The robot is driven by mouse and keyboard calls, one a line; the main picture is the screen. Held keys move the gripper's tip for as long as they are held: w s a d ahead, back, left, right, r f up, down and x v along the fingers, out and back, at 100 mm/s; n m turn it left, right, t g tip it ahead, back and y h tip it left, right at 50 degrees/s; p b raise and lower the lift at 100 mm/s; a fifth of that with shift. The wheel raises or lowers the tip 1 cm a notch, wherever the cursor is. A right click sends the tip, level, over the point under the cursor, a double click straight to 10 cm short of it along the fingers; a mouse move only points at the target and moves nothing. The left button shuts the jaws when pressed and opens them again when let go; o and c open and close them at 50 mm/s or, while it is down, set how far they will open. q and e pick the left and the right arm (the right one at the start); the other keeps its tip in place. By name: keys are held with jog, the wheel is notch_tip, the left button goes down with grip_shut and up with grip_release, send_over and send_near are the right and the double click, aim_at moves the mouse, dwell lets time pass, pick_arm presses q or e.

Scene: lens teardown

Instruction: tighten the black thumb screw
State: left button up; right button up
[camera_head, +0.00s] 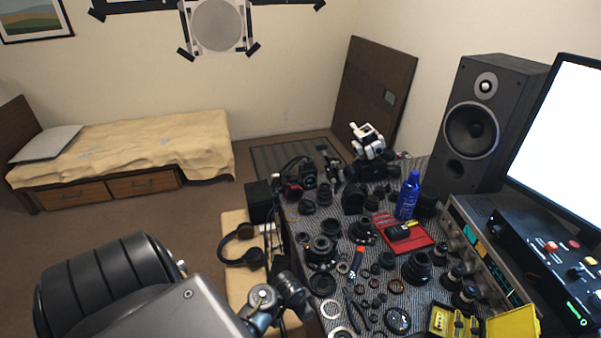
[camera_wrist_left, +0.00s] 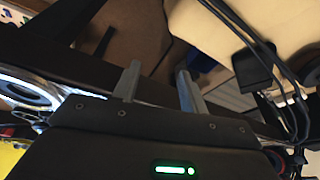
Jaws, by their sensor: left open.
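I cannot make out a black thumb screw for certain in either view. A silver jointed clamp or bracket (camera_head: 264,298) with dark parts shows at the near left edge of the bench in the head view; no screw on it is clear. My left gripper (camera_wrist_left: 158,78) shows in the left wrist view with its two grey fingers apart and nothing between them. Beyond the fingers are a brown surface and a pale surface. The left gripper's jaws cannot be picked out in the head view. My right gripper is in neither view.
The patterned bench (camera_head: 345,300) is crowded with lenses, rings and small parts. A blue bottle (camera_head: 408,196), a red mat (camera_head: 420,238) and a yellow case (camera_head: 515,322) stand there. Headphones (camera_head: 243,256) lie left of the bench. Dark cables (camera_wrist_left: 255,45) run beside the left gripper. The carpet is open.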

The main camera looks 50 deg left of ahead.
pick_arm(q)
jog(key=s+d+f+b, duration=0.1)
jog(key=s+f, duration=0.1)
jog(key=f, duration=0.3)
jog(key=s+d+f+b, duration=0.2)
jog(key=f, duration=0.2)
jog(key=shift+d+f+g+h, duration=0.3)
jog(key=shift+f, duration=0.1)
